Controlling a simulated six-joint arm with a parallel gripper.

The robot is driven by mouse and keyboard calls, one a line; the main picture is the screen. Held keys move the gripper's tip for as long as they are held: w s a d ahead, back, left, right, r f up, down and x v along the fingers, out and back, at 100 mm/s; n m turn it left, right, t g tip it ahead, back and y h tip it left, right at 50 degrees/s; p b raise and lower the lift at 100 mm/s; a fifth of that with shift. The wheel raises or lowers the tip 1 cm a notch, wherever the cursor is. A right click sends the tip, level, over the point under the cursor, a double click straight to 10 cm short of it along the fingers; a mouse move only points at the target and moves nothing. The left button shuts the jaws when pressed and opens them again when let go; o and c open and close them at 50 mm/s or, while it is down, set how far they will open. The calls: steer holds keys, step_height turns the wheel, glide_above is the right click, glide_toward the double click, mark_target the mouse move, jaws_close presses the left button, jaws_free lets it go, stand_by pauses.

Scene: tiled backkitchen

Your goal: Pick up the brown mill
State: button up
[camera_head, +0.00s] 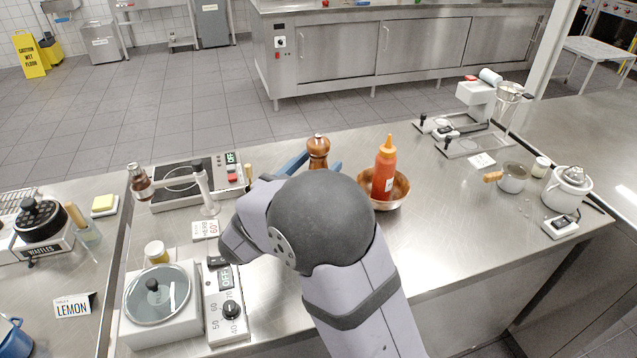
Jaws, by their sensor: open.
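The brown mill (318,150) stands upright on the steel counter in the camera_head view. It is wooden with a small metal knob on top, and its lower part is hidden behind my arm. My gripper (314,163) shows as blue fingers, one on each side of the mill's visible body. The fingers are apart; whether they touch the mill cannot be seen. The rest of my gripper is hidden by my grey arm.
A copper bowl (400,192) holding a red sauce bottle (384,170) stands close to the right of the mill. A hot plate (168,194) and a glass-lidded appliance (160,312) are at left. The counter (445,235) right of the bowl is clear.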

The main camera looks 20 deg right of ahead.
steer(key=shift+r+p+x, duration=0.2)
steer(key=shift+p+x, duration=0.2)
steer(key=shift+x, duration=0.6)
steer(key=shift+r+p+x, duration=0.2)
steer(key=shift+p+x, duration=0.2)
steer(key=shift+x, duration=0.65)
steer(key=shift+w+d, duration=0.4)
steer(key=shift+w, duration=0.15)
jaws_close()
